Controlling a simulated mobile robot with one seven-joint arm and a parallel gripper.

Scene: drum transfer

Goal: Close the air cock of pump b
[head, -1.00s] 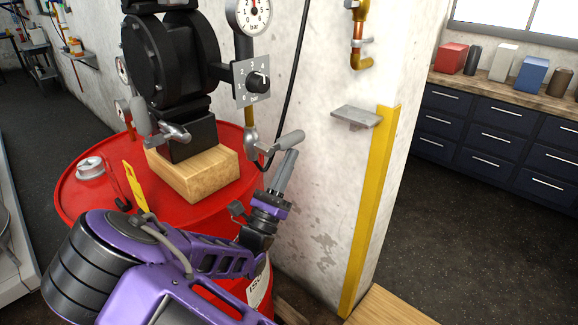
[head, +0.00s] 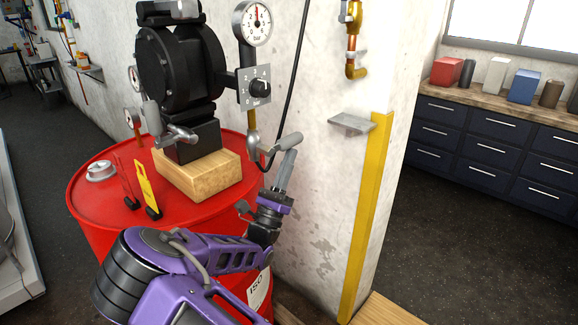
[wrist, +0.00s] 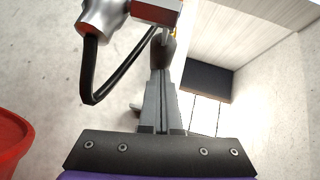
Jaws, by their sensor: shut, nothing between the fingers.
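A black pump (head: 180,65) stands on a wooden block (head: 198,176) on a red drum (head: 95,185). I cannot read a label telling which pump it is. A grey air cock (head: 253,145) sits below the gauge pipe to its right, with its lever (head: 290,140) sticking out to the right. In the wrist view the silver cock body (wrist: 103,20) is at the top left. My gripper (head: 291,153) is shut and empty, its fingertips just below the lever end; I cannot tell whether they touch. The wrist view shows its grey fingers (wrist: 162,50) together.
A pressure gauge (head: 256,22) and a regulator knob (head: 260,90) are above the cock. A black hose hangs in front of the wall. A small metal shelf (head: 350,124) and a yellow corner guard (head: 366,210) are to the right. Red and yellow tags (head: 147,187) stand on the drum.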

